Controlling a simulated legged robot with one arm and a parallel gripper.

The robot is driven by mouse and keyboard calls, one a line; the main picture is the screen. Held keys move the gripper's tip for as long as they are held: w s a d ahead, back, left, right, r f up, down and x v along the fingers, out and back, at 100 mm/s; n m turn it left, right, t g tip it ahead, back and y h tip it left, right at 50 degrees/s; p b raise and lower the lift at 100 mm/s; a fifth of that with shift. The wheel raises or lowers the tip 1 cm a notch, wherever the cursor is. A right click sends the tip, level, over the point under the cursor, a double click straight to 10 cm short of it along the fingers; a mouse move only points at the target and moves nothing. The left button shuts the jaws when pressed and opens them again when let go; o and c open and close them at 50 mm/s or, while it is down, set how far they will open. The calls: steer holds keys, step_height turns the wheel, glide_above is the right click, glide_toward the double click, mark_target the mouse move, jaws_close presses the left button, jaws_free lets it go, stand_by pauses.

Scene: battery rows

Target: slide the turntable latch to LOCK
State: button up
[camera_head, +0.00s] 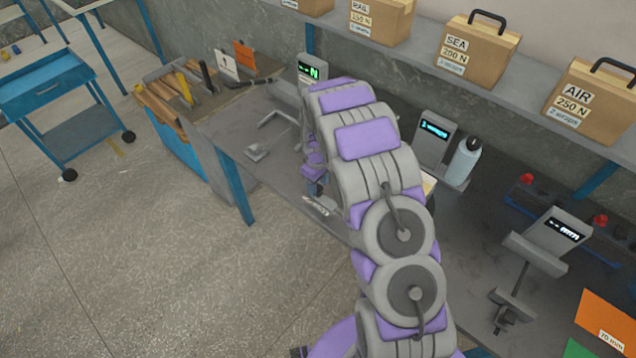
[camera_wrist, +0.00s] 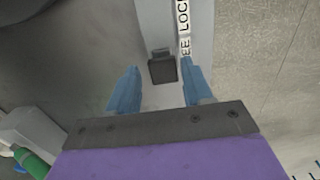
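In the wrist view the latch's dark square knob (camera_wrist: 162,68) sits on a light grey strip. Beside it runs a white label (camera_wrist: 184,28) with the visible letters "EE LOCK"; LOCK is toward the top of the picture. The knob is beside the lower, EE end of the label. My gripper (camera_wrist: 157,80) is open, with one blue finger on each side of the knob and a gap visible on both sides. Whether the fingers are level with the knob in depth cannot be told. In the head view my arm hides most of the turntable and the fingers.
The workbench (camera_head: 285,185) holds a display unit (camera_head: 435,138), a bottle (camera_head: 465,160) and a gauge stand (camera_head: 545,240). A shelf above carries boxes, including SEA (camera_head: 478,50) and AIR (camera_head: 590,105). A blue cart (camera_head: 48,90) stands at left; the floor in front is clear.

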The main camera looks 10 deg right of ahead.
mark_target(329, 203)
steer(key=shift+a, duration=0.35)
steer(key=c, duration=0.4)
steer(key=shift+d, duration=0.1)
jaws_close()
steer(key=s+d, duration=0.1)
steer(key=s+d+p, duration=0.1)
steer(key=s, duration=0.2)
steer(key=shift+d+r+p, duration=0.1)
steer(key=shift+d+p, duration=0.25)
steer(key=shift+d, duration=0.05)
steer(key=shift+s+d, duration=0.1)
steer(key=shift+s, duration=0.05)
